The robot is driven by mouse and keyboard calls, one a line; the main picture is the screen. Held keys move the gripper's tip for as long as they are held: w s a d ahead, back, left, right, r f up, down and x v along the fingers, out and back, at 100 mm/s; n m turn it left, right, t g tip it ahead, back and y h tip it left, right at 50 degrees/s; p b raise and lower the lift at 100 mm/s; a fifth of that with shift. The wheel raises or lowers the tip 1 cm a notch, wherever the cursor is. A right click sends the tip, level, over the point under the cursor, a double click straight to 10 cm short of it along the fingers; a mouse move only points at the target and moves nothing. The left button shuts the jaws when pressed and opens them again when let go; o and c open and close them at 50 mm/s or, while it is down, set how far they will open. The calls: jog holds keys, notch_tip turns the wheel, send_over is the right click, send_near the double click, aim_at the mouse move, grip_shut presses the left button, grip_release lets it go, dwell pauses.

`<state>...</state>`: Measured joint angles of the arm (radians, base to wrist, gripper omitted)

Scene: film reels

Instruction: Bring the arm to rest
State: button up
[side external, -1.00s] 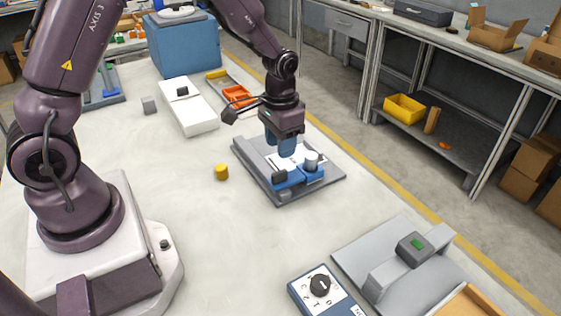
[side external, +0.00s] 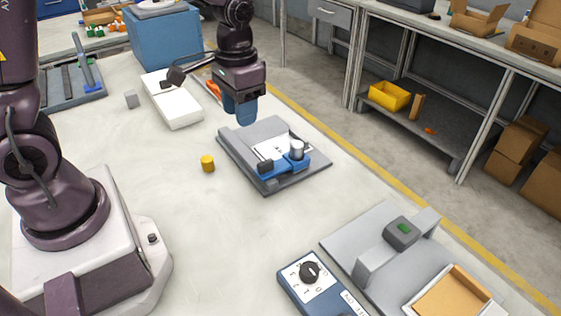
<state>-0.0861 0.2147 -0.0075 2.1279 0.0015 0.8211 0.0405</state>
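My purple arm ends in my gripper (side external: 240,108), which has blue fingers pointing down. It is raised above the far left part of a grey fixture plate (side external: 233,150), with a gap beneath the fingertips. I see nothing hanging from the fingers, but their spacing does not show from this side. The plate carries a blue holder (side external: 284,168), a white sheet-like piece and a pale cylinder (side external: 297,149).
A yellow cylinder (side external: 208,164) stands left of the plate. A white box (side external: 174,107) and a blue bin (side external: 165,43) lie farther back. A dial box (side external: 308,280) and grey stand (side external: 375,262) are at the front right. Clear table lies between.

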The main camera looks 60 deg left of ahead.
jog(key=s+d+r+t, duration=0.2)
jog(key=s+r+t, duration=0.3)
jog(key=s+r, duration=0.7)
jog(key=shift+s+d+r+t, duration=0.25)
jog(key=shift+r+t, duration=0.15)
jog(key=shift+r, duration=0.3)
